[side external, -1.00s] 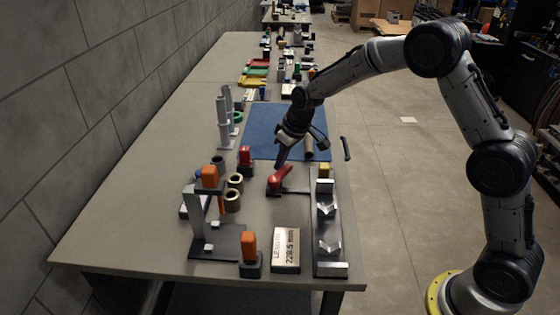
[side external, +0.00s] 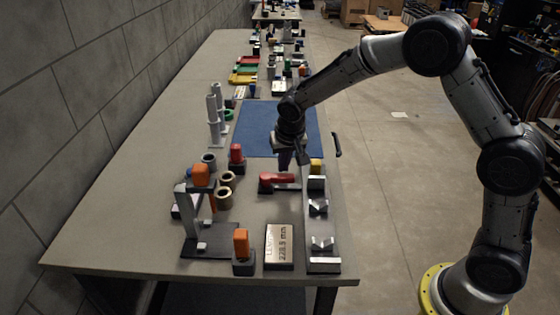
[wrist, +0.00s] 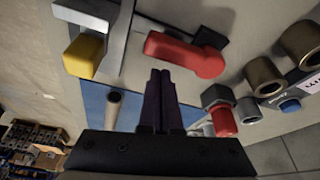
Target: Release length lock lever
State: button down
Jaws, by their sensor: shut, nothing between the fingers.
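The red lever (side external: 278,179) lies nearly level across the picture at the near side of the blue mat, beside the grey rail fixture (side external: 322,225). In the wrist view the red lever (wrist: 178,52) sits just beyond my fingertips, its thick end at right on a dark mount. My gripper (side external: 284,167) points down just behind the lever in the side view. Its dark fingers (wrist: 161,75) are together with nothing between them. I cannot tell whether the fingertips touch the lever.
A yellow block (side external: 316,166) stands right of the lever and a red-topped block (side external: 236,154) to its left. Brass rings (side external: 224,199), an orange-topped stand (side external: 201,175) and a length display reading 228.5 mm (side external: 279,246) are nearer. The blue mat (side external: 270,120) is mostly clear.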

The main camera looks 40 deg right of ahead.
jog(key=shift+s+a+m, duration=0.1)
jog(key=shift+s+m, duration=0.1)
jog(key=shift+m, duration=0.1)
jog(key=shift+s+a, duration=0.15)
jog(key=shift+s, duration=0.35)
jog(key=shift+s+a, duration=0.1)
jog(key=shift+s, duration=0.1)
jog(key=shift+w+d, duration=1.35)
jog(key=shift+w+r, duration=0.1)
jog(key=shift+r, duration=0.6)
jog(key=v, duration=0.8)
jog(key=shift+a+r, duration=0.25)
jog(key=shift+a, duration=0.2)
